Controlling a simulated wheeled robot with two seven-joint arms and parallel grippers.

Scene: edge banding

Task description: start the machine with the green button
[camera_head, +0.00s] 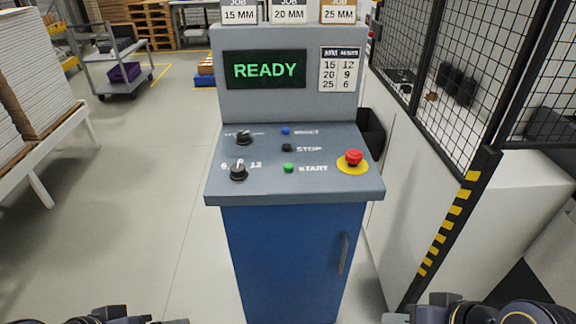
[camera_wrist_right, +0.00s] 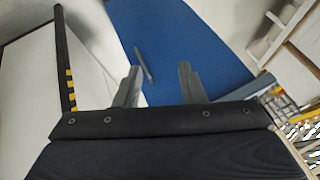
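The green button (camera_head: 289,168) is on the sloped panel of the control console (camera_head: 225,188), left of the word START. The screen (camera_head: 264,70) above reads READY in green. My left gripper (camera_head: 160,320) is at the bottom edge of the head view, mostly cut off, so its opening does not show. My right gripper (camera_head: 395,318) is also at the bottom edge, right of the console. In the right wrist view my right gripper (camera_wrist_right: 158,84) has its fingers apart with nothing between them. Both grippers are well apart from the button.
A dark STOP button (camera_head: 287,147), a blue button (camera_head: 285,131), two black knobs (camera_head: 238,172) and a red mushroom button (camera_head: 353,157) share the panel. A mesh fence (camera_head: 470,80) stands at the right. White stacked boards (camera_head: 40,70) stand at the left. The floor left of the console is clear.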

